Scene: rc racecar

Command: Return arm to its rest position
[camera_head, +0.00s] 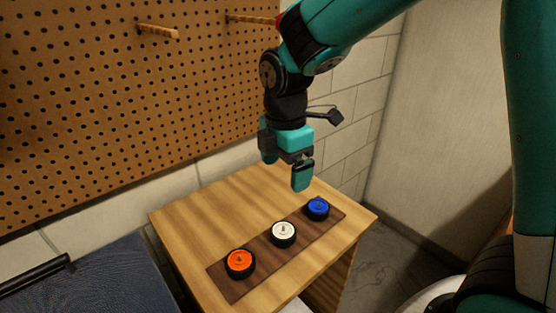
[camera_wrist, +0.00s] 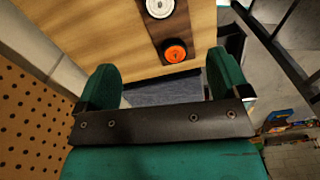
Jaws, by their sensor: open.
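My gripper (camera_head: 301,176) hangs from my teal and black arm above the back part of a small wooden table (camera_head: 185,220), pointing down. In the wrist view my gripper (camera_wrist: 163,88) has its two teal fingers spread apart with nothing between them. The wrist view shows the white wheel (camera_wrist: 160,8) and the orange wheel (camera_wrist: 175,51) beyond the fingers.
A brown pegboard (camera_head: 130,100) with wooden pegs (camera_head: 158,31) covers the wall at the left. A white block wall (camera_head: 350,120) stands behind the table. A dark blue surface (camera_head: 95,280) lies at the lower left. Several coloured items (camera_wrist: 285,125) lie at the wrist view's right edge.

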